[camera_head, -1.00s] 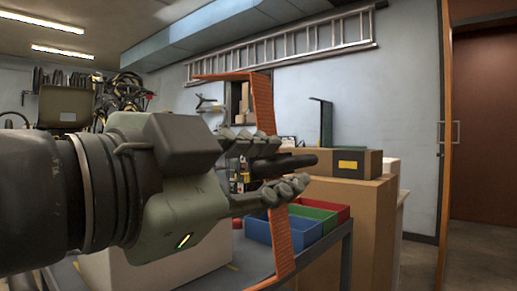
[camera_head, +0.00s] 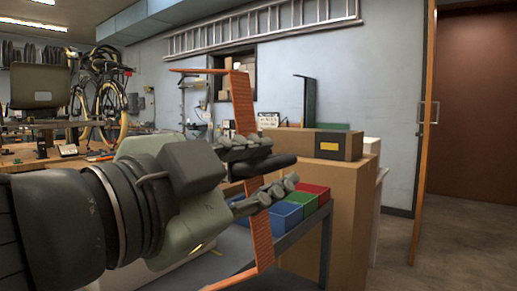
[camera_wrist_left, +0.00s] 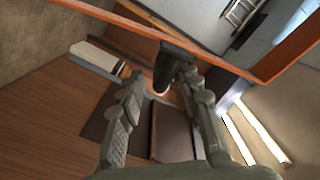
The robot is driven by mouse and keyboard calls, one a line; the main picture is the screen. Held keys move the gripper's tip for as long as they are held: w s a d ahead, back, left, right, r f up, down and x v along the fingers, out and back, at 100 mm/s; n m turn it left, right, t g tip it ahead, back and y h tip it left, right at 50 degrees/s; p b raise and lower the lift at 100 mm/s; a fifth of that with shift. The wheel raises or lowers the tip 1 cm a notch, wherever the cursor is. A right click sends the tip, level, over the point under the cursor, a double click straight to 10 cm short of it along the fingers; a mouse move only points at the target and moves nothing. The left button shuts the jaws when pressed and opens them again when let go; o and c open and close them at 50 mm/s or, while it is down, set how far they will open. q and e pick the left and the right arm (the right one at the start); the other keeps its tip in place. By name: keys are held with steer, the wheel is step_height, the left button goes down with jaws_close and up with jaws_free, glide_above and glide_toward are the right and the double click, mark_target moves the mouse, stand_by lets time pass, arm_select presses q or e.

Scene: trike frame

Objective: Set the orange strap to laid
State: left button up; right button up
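The orange strap (camera_head: 242,103) is a stiff-looking band with a long upright middle and bent ends. It stands in the air at my left gripper (camera_head: 268,172), partly hidden behind its fingers. The fingers lie above and below a black grip-like piece (camera_head: 284,161) at the strap and appear to hold it. In the left wrist view the strap (camera_wrist_left: 291,48) crosses beyond the fingertips, and the black piece (camera_wrist_left: 172,62) sits between the fingers (camera_wrist_left: 162,82). Finger contact is not clear there. My right gripper is not in view.
Blue, green and red bins (camera_head: 287,214) sit on a grey cart behind the gripper. A bicycle (camera_head: 107,95) and workbench (camera_head: 30,155) are at the left. Floor at the right is free.

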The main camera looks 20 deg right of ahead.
mark_target(289, 154)
arm_select(q)
steer(key=shift+w+d, duration=0.4)
steer(key=shift+d, duration=0.15)
steer(key=x, duration=0.4)
steer(key=shift+w+d, duration=0.3)
steer(key=shift+d, duration=0.1)
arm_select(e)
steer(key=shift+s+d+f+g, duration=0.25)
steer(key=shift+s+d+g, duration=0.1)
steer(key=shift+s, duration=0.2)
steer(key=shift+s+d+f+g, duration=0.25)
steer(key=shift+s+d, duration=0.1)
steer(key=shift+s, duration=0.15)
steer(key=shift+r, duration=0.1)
arm_select(q)
steer(key=c, duration=0.6)
steer(key=shift+f, duration=0.15)
jaws_close()
